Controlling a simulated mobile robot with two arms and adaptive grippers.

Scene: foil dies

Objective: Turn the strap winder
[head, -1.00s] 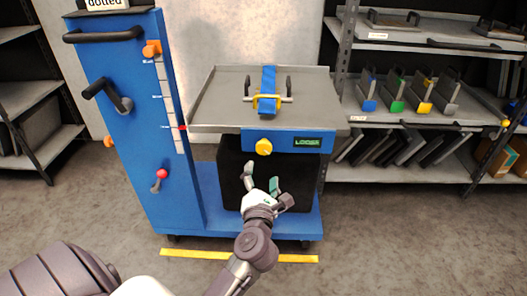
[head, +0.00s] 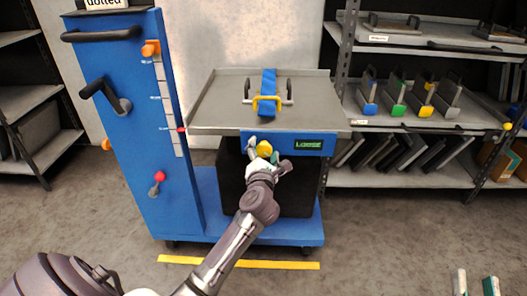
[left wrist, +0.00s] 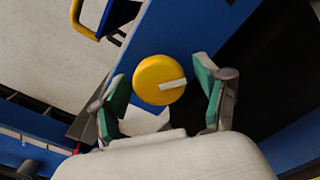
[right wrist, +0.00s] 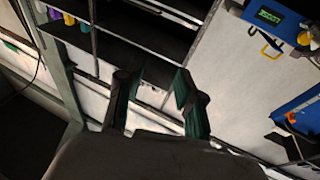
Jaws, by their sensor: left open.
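The strap winder is a yellow round knob (head: 265,149) with a white line across its face, on the blue front of the cart's tray. A display beside it (head: 315,145) reads LOOSE in green. My left gripper (head: 262,153) is open at the knob. In the left wrist view the knob (left wrist: 158,78) sits between the spread green-padded fingers (left wrist: 160,95), with gaps on both sides. The blue strap (head: 268,85) runs over the tray (head: 215,105) through a yellow buckle (head: 262,100). My right gripper (head: 476,284) is open and empty at the lower right.
The blue cart column (head: 130,60) carries black handles and a red-knobbed lever (head: 159,177). A black block (head: 232,185) stands under the tray. Shelves (head: 420,180) with coloured-end dies are at right. The floor between my grippers is clear.

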